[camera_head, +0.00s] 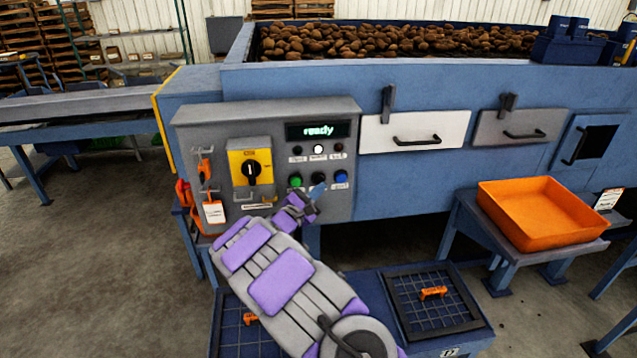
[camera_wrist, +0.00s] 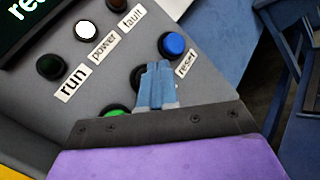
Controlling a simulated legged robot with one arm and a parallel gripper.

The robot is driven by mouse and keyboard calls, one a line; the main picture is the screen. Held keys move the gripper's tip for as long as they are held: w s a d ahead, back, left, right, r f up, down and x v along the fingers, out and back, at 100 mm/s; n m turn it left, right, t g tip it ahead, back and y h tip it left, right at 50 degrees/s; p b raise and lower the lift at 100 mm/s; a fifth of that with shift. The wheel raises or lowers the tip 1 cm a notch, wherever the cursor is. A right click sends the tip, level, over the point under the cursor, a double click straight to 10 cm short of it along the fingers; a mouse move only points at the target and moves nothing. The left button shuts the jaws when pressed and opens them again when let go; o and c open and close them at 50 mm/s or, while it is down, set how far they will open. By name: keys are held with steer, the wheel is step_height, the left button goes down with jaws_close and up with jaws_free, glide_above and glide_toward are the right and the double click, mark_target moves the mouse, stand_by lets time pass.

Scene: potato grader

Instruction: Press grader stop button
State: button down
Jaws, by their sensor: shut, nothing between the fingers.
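The grader's grey control panel (camera_head: 225,130) carries a row of three push buttons: green (camera_head: 295,181), a dark middle one (camera_head: 318,177) and blue (camera_head: 341,177). My gripper (camera_head: 317,191) is shut and empty, its blue fingertips at the dark middle button. In the wrist view my closed fingers (camera_wrist: 157,68) partly cover this dark button (camera_wrist: 137,77), whose label is hidden. I cannot tell whether the tips touch it. The blue button (camera_wrist: 172,45), labelled "reset", is just beyond the fingers; the green one (camera_wrist: 117,112) is partly hidden at lower left.
The display (camera_head: 318,130) reads "ready" and the white power lamp (camera_head: 318,149) is lit. An orange tray (camera_head: 510,222) stands at right; open floor lies left.

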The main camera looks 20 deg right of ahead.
steer(key=s+b, duration=0.1)
steer(key=s, duration=0.1)
steer(key=s+a+b, duration=0.1)
steer(key=s, duration=0.1)
steer(key=shift+s+a, duration=0.2)
steer(key=shift+s, duration=0.15)
steer(key=shift+r, duration=0.1)
stand_by(0.6)
steer(key=s+d+r+m+g, duration=0.3)
steer(key=s+m+g, duration=0.1)
steer(key=s, duration=0.3)
steer(key=s+d+r+m+g, duration=0.4)
steer(key=s, duration=0.3)
steer(key=s+m+g+y, duration=0.4)
steer(key=s+m+g, duration=0.1)
steer(key=s, duration=1)
steer(key=s+a+f+m+y, duration=0.1)
steer(key=s+a+f+y, duration=0.2)
steer(key=s+a+y, duration=0.3)
steer(key=s+a+f+m+t+y, duration=0.1)
steer(key=s+a+f+y, duration=0.3)
steer(key=s+a, duration=0.9)
steer(key=a+m+y, duration=0.1)
steer(key=a+y, duration=0.2)
steer(key=a, duration=0.2)
steer(key=shift+a+t, duration=0.3)
steer(key=shift+a, duration=0.1)
